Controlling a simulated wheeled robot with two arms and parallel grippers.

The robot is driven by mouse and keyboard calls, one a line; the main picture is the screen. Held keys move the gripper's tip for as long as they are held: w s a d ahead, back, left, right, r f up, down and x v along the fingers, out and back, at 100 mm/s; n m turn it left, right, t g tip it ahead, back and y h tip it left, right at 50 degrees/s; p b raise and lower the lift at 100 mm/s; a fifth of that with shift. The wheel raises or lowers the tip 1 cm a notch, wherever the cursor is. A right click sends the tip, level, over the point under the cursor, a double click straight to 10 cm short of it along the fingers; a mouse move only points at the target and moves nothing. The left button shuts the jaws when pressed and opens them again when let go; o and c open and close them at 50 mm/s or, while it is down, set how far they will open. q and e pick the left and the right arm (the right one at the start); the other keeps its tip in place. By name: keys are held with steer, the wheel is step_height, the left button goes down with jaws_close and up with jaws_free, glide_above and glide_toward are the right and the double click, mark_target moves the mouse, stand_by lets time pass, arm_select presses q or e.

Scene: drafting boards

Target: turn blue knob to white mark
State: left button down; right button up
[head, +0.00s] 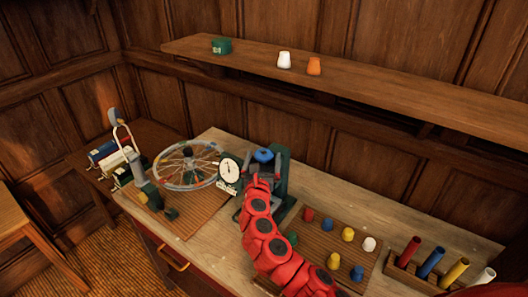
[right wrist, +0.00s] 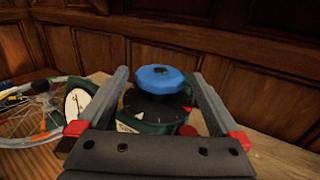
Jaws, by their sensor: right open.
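The blue knob (head: 263,155) sits on a dark green device behind the middle of the workbench. In the right wrist view the knob (right wrist: 160,78) is faceted, above a black dial (right wrist: 158,108) with small tick marks. A white triangular mark (right wrist: 139,115) shows on the dial's near left part, and a small red mark near its right edge. My right gripper (head: 266,168) is open, its two grey fingers reaching toward the knob, one on each side. I cannot tell whether they touch it. My left gripper is not in view.
A round white gauge (head: 229,170) and a spoked wheel (head: 187,165) stand left of the device. A board of coloured pegs (head: 325,250) and a rack of coloured cylinders (head: 430,262) lie to the right. A wall shelf (head: 350,76) runs above.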

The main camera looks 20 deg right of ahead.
steer(key=shift+x, duration=1.1)
